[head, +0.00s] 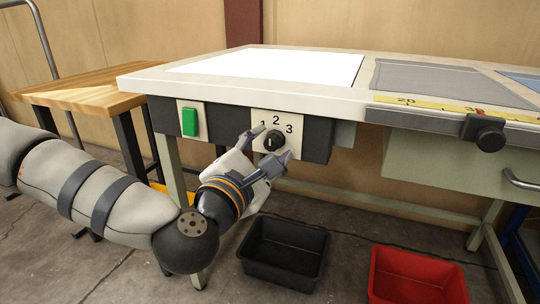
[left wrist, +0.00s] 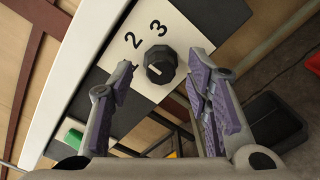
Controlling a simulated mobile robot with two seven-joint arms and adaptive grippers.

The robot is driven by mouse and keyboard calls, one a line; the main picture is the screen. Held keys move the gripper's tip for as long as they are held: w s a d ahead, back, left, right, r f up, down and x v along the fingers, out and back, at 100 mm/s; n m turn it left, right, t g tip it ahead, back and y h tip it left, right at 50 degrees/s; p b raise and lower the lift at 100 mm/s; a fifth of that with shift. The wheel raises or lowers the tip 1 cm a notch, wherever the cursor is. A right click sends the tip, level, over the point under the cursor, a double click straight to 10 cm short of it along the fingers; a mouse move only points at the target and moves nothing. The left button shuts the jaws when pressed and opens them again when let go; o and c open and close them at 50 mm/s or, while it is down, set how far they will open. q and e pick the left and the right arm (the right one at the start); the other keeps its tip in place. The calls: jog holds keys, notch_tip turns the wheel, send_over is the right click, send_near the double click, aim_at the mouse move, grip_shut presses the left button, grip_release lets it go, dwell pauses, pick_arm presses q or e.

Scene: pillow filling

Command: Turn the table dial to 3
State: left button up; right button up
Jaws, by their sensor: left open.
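The dial (head: 273,140) is a black round knob on a white plate marked 1, 2 and 3, on the table's front edge. In the left wrist view the dial (left wrist: 161,65) shows a small light mark on its left side, roughly towards the 1 side, not at the 3. The 1 is hidden by a finger there. My left gripper (head: 273,143) is open in front of the plate, its fingers on either side of the dial. In the left wrist view its fingers (left wrist: 160,78) are apart with the dial between and beyond them; contact cannot be told. My right gripper is not in view.
A green button (head: 190,122) on a white plate is left of the dial. A yellow ruler with a black clamp knob (head: 490,139) is to the right. A black bin (head: 285,275) and a red bin (head: 418,290) stand on the floor below. A wooden side table (head: 75,92) is at left.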

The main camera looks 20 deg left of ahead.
pick_arm(q)
jog(key=shift+w, duration=0.55)
grip_shut()
jog(key=shift+r+m+p, duration=0.15)
jog(key=shift+m+p, duration=0.55)
jog(key=shift+p, duration=0.25)
jog(key=m+p, duration=0.2)
jog(key=shift+m+p, duration=0.3)
jog(key=shift+p, duration=0.05)
jog(key=m+p, duration=0.3)
jog(key=shift+f+m+p, duration=0.2)
jog(key=shift+m+p, duration=0.9)
jog(key=shift+m, duration=0.3)
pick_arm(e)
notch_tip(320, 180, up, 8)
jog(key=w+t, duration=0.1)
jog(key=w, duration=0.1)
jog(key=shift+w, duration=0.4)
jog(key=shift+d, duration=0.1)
